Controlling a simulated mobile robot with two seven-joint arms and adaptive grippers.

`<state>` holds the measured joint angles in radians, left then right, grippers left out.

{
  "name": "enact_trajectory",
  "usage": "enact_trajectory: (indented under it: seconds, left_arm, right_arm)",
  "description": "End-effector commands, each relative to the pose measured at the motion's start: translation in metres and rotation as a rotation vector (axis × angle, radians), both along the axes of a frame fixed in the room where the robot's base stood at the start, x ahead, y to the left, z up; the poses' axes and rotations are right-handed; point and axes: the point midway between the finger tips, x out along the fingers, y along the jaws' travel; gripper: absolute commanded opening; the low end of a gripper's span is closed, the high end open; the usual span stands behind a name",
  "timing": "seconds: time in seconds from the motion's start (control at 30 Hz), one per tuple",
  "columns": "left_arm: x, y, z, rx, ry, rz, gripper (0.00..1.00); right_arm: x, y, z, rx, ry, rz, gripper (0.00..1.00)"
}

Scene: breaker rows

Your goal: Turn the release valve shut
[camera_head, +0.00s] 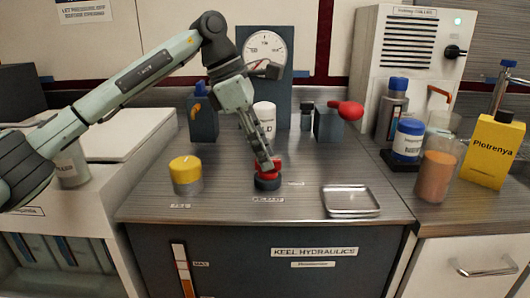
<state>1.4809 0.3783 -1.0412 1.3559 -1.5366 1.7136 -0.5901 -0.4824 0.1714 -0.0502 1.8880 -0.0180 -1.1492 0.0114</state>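A round red knob (268,176) on a dark base stands on the grey bench top at centre. A small label lies in front of it, too small to read. My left gripper (267,163) reaches down from above with its fingertips at the knob's top. The fingers hide part of the knob, and I cannot tell whether they grip it. A yellow knob (185,170) on a grey base is to the left. A grey box with a red ball-ended lever (347,110) is at the back right. Which one is the release valve is not readable. My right gripper is out of view.
A dial gauge (265,48) on a dark panel stands behind my gripper. A metal tray (351,201) is at front right. A white bottle (265,118) and a blue-topped box (202,117) stand behind. More bottles and a yellow Plotrenya container (494,150) stand at right.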

Motion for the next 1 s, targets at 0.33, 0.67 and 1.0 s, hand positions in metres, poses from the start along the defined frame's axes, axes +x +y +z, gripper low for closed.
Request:
enact_trajectory:
  seconds: [0.33,0.67,1.0]
  left_arm:
    - [-0.0004,-0.0039,-0.0083,-0.001,0.000,-0.001,0.34]
    - [-0.0003,-0.0037,-0.0080,-0.001,0.000,-0.001,0.00]
    - [-0.0004,-0.0036,-0.0084,-0.001,-0.002,0.015,0.00]
  right_arm:
    - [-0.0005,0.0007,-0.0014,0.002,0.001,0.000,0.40]
    - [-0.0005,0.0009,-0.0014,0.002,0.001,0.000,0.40]
    - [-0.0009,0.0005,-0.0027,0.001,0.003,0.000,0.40]
